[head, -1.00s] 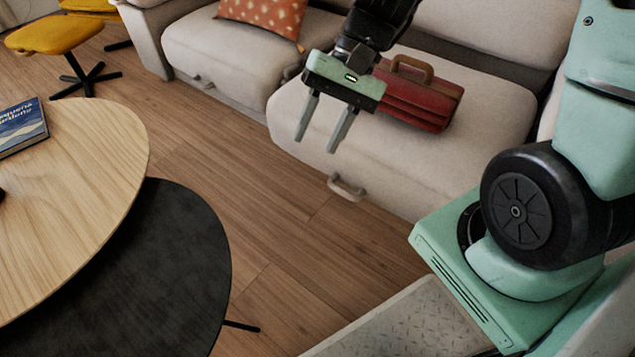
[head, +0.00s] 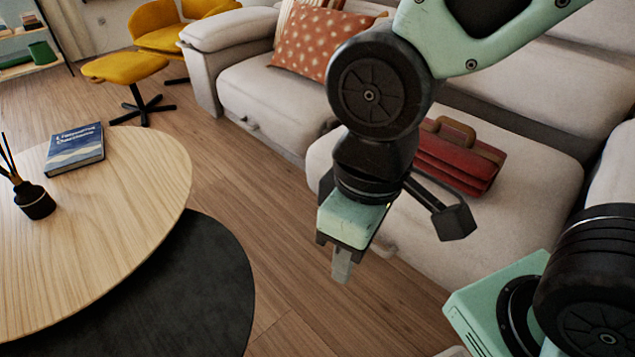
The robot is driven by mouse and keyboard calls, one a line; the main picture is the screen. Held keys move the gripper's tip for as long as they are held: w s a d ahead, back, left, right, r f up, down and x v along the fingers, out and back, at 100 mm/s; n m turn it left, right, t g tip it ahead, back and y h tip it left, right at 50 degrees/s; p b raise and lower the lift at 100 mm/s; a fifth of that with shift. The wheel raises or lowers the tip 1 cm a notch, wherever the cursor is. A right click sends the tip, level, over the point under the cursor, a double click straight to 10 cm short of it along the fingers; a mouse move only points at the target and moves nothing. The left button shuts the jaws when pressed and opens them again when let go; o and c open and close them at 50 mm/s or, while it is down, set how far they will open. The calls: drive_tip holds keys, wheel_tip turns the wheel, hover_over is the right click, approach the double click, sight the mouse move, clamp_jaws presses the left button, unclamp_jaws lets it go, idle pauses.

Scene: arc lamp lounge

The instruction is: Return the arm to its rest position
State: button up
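My gripper (head: 343,268) hangs pointing down in the middle of the head view, above the wood floor and in front of the sofa. Its pale green body shows below the black wrist. Only one grey finger shape shows under it, so the spacing of the fingers is hidden. Nothing is seen hanging from it. My arm is bent, with the elbow high at the upper right and the forearm folded down.
A red briefcase (head: 457,157) lies on the sofa (head: 345,168) behind my arm. A round wooden table (head: 115,215) with a book (head: 75,148) and a reed diffuser (head: 34,200) stands left, over a dark lower table (head: 215,290). Floor (head: 240,190) between is clear.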

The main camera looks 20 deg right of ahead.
wheel_tip(320, 180, up, 32)
drive_tip(key=p, duration=3.1)
